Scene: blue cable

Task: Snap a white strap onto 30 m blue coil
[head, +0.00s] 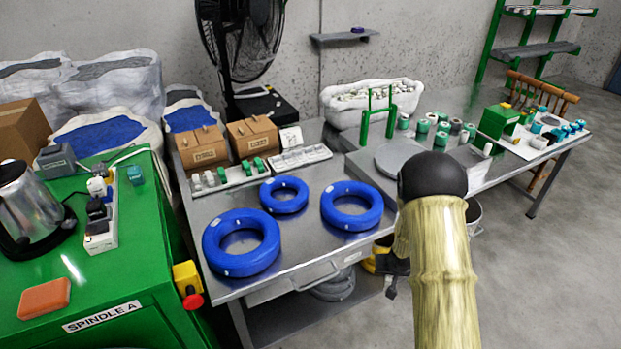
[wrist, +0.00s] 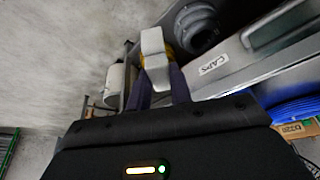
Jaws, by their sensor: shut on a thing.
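Three blue coils lie flat on the metal table: a large one at the front left (head: 243,265), a small one behind (head: 284,207) and a middle-sized one at the right (head: 350,223). I cannot read which is 30 m. My gripper (head: 396,280) hangs beside the table's front right edge, lower than the tabletop and partly hidden by my arm. In the wrist view my gripper (wrist: 157,85) is shut on a white piece (wrist: 154,50), apparently a white strap. Part of a blue coil (wrist: 295,110) shows at the right there.
A drawer labelled CAPS (wrist: 235,62) is under the tabletop. Grey coils (head: 335,287) lie on the shelf below. A rack of white and green pieces (head: 225,180) and cardboard boxes (head: 202,150) stand behind the coils. A green SPINDLE A cabinet (head: 120,270) is at left.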

